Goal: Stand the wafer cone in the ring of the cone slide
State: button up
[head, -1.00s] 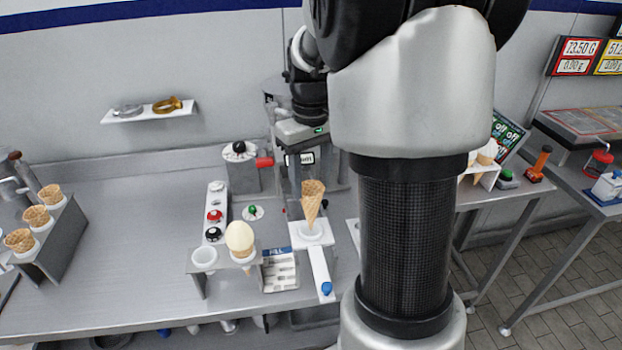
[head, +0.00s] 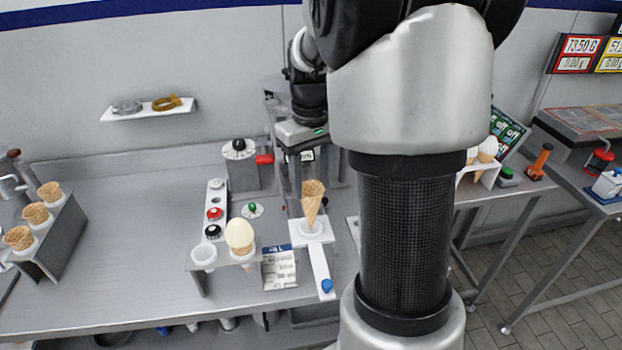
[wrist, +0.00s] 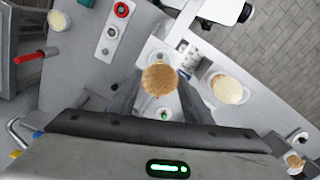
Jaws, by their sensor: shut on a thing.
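The wafer cone (head: 312,203) hangs point down between the fingers of my gripper (head: 308,176) in the head view. My gripper is shut on it. The cone slide (head: 320,268) is a narrow white piece with a blue knob at its near end. The slide's white ring (head: 318,234) is right below the cone. The cone tip overlaps the ring in the picture; I cannot tell whether it is inside or above it. In the wrist view the cone's round mouth (wrist: 160,78) shows from above between the dark fingers, hiding its tip.
Left of the slide, a metal stand (head: 204,259) has an empty white ring and a cone with a pale scoop (head: 240,236). A small printed box (head: 279,268) lies between. Several cones stand in a rack (head: 60,245) far left. The bench between is clear.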

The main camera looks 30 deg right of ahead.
aim_at(311, 209)
jog(key=shift+f+b, duration=2.75)
jog(key=shift+f, duration=1.5)
jog(key=o, duration=0.8)
jog(key=shift+r, duration=0.15)
notch_tip(311, 209, up, 17)
jog(key=p, duration=0.2)
jog(key=shift+r, duration=0.1)
jog(key=s+a+r+t+p, duration=0.1)
jog(key=s+a+t+p, duration=0.1)
jog(key=s+a, duration=0.4)
jog(key=s+a+r+m+t+p, duration=0.1)
jog(key=s+a+r+t+p, duration=0.1)
jog(key=s+a, duration=0.4)
jog(key=s+t+p, duration=0.1)
jog(key=s+p, duration=0.1)
jog(key=s, duration=0.2)
jog(key=shift+s+a+r+t+p, duration=0.2)
jog(key=shift+s+a+t+p, duration=0.1)
jog(key=shift+p, duration=0.05)
